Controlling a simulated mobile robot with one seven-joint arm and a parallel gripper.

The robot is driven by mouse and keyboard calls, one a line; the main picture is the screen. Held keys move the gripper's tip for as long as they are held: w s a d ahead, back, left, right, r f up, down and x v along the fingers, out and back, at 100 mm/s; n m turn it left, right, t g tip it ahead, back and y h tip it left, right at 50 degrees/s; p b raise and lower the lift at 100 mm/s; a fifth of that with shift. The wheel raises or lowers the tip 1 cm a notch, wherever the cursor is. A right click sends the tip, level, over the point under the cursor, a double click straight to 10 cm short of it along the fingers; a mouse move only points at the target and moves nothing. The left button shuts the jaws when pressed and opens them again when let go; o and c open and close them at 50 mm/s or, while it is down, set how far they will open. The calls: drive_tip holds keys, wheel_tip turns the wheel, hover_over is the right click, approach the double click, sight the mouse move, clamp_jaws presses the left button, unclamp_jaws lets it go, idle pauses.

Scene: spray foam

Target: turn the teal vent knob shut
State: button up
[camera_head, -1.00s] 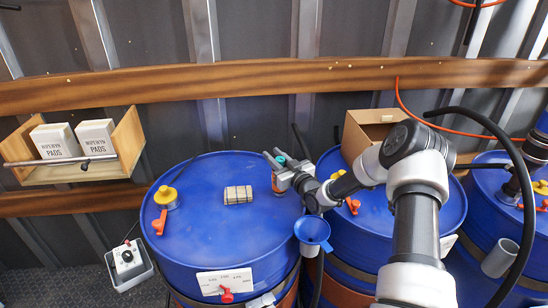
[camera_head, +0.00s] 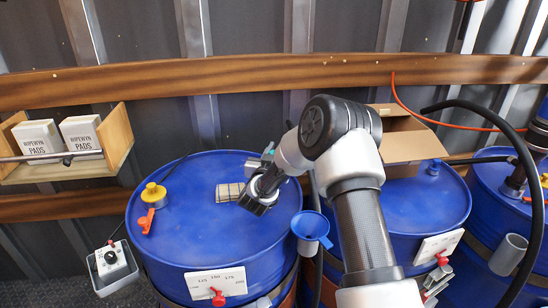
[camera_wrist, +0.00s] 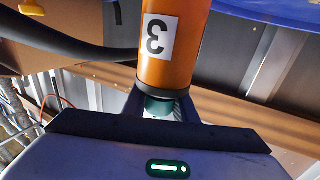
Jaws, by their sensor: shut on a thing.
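The teal vent knob (camera_wrist: 160,106) sits at the end of an orange cylinder (camera_wrist: 173,50) marked "3" in the wrist view, beyond a black ring. My gripper (camera_wrist: 160,108) is shut on the knob, with one dark finger on each side of it. The knob's marking or turned position is not readable. In the head view my gripper (camera_head: 268,152) is over the right rear part of the left blue drum top (camera_head: 190,220). My wrist hides most of the cylinder and knob there.
A small pale ribbed block (camera_head: 228,192) lies just left of my wrist. A yellow cap (camera_head: 153,193) and orange lever (camera_head: 146,222) stand at the drum's left. A blue funnel (camera_head: 311,228) is close below my arm.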

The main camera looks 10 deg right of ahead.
drive_tip(key=shift+s+d+m+g+h+b, duration=0.3)
drive_tip(key=shift+m+g+h+b, duration=0.15)
drive_tip(key=shift+m+g+h, duration=0.8)
drive_tip(key=shift+s+d+m+g+h+b, duration=0.15)
drive_tip(key=shift+d+m+g+h+b, duration=0.25)
drive_tip(key=shift+m+g+h, duration=0.9)
drive_tip(key=shift+s+d+m+g+h+b, duration=0.25)
drive_tip(key=shift+m+g+h+b, duration=0.2)
drive_tip(key=shift+m+g+h, duration=0.8)
drive_tip(key=shift+n+t+h, duration=0.3)
drive_tip(key=o, duration=1)
drive_tip(key=shift+o, duration=0.2)
drive_tip(key=v, duration=1.7)
drive_tip(key=shift+a+p, duration=0.2)
drive_tip(key=shift+p, duration=0.1)
drive_tip(key=shift+s, duration=0.1)
